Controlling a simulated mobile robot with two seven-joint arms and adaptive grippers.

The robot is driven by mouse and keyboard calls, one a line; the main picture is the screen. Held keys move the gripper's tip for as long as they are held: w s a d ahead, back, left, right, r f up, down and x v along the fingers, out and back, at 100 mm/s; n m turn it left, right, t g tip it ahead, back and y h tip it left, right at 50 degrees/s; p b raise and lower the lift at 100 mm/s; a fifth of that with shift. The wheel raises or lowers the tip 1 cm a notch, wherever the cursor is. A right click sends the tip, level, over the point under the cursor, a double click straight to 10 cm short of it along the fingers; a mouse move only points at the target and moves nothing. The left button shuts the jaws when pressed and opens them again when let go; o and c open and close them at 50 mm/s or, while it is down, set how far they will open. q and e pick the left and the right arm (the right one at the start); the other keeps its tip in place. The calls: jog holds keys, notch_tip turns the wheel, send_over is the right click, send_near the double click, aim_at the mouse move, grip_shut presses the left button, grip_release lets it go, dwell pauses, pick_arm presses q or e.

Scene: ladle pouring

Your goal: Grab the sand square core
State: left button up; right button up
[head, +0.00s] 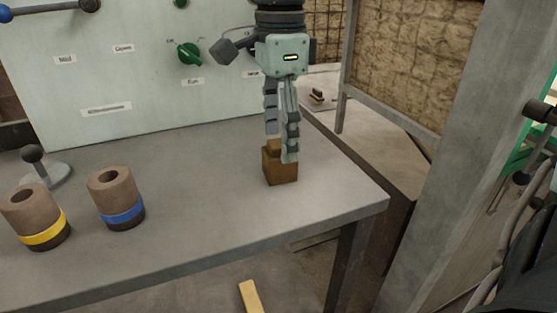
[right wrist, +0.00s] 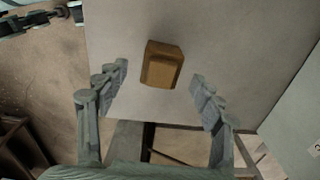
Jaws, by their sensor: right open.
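The sand square core (head: 281,169) is a small brown block with a narrower stepped top, upright on the grey table near its right end. It also shows in the right wrist view (right wrist: 162,65), ahead of the fingers. My right gripper (head: 279,158) points down over the core, and its fingers partly cover the block in the head view. In the right wrist view the gripper (right wrist: 160,92) is open, with its fingers wide apart and the core beyond the fingertips, roughly midway between them. I see no contact. My left gripper is not in view.
Two brown cylinders stand at the left of the table (head: 215,205), one with a yellow band (head: 37,219) and one with a blue band (head: 117,200). A panel with a green knob (head: 189,54) rises behind. The table between the blue-banded cylinder and the core is clear.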

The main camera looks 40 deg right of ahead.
notch_tip(320, 180, down, 2)
jog(key=shift+f, duration=0.15)
jog(key=c, duration=1.4)
